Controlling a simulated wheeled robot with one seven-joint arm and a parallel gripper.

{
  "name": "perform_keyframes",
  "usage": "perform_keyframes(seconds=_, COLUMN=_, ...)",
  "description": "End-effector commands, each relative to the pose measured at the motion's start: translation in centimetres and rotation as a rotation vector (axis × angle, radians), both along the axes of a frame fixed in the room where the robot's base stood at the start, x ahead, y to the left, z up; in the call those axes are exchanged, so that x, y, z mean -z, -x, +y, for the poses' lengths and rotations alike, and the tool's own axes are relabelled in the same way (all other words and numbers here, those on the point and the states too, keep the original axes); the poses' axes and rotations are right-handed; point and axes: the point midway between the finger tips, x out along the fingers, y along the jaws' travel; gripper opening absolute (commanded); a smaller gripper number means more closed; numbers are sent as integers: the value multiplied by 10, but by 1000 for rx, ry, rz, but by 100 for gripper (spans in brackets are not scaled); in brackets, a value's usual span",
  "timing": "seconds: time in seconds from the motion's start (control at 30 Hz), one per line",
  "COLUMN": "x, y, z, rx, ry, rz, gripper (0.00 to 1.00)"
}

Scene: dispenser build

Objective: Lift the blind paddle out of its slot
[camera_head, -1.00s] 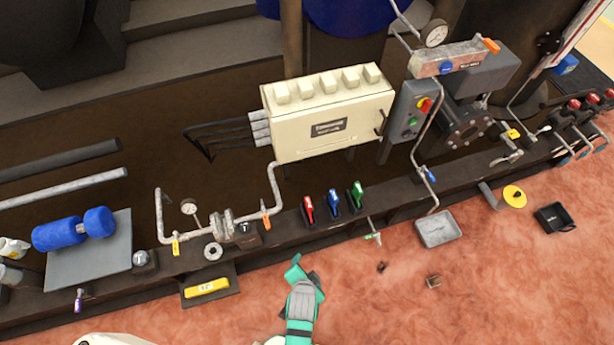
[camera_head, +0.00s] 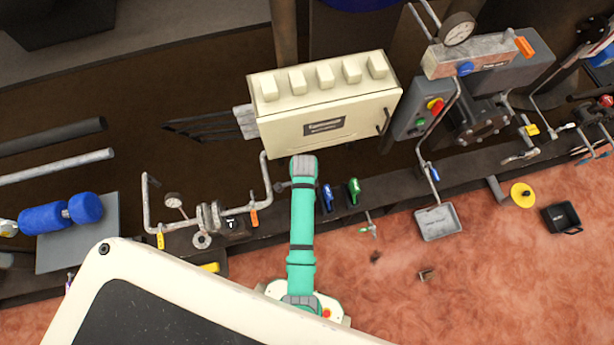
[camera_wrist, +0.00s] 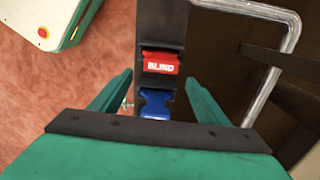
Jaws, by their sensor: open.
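The red paddle marked BLIND (camera_wrist: 160,64) stands in the dark rail in the wrist view, its label facing the camera. A blue paddle (camera_wrist: 155,103) is directly beside it, its lower part cut off by my gripper's body. My gripper (camera_wrist: 159,75) is open and empty, with one green finger on each side of the rail. The red paddle appears between and just beyond the fingertips, not touched by them as far as I can tell. In the head view my green arm hides the red paddle and the fingers. The blue paddle (camera_head: 327,196) shows just right of the arm.
A green paddle (camera_head: 353,191) stands right of the blue one. A cream box (camera_head: 325,115) rises behind the rail, close to my arm. A grey pipe (camera_wrist: 285,55) runs right of the fingers. A grey tray (camera_head: 438,222) and a black bin (camera_head: 562,217) are on the floor.

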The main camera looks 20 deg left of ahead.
Motion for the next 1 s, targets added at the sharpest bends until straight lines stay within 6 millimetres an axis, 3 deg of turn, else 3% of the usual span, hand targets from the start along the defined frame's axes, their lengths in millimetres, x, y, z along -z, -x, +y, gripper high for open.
perform_keyframes(seconds=0.27, x=47, y=7, z=19, rx=-44, ry=1, rz=2, gripper=69)
perform_keyframes(seconds=0.5, x=77, y=4, z=13, rx=-31, ry=0, rz=0, gripper=69)
perform_keyframes(seconds=0.97, x=89, y=2, z=8, rx=-18, ry=-1, rz=-2, gripper=69)
perform_keyframes(seconds=1.0, x=89, y=2, z=8, rx=-19, ry=-1, rz=-2, gripper=64)
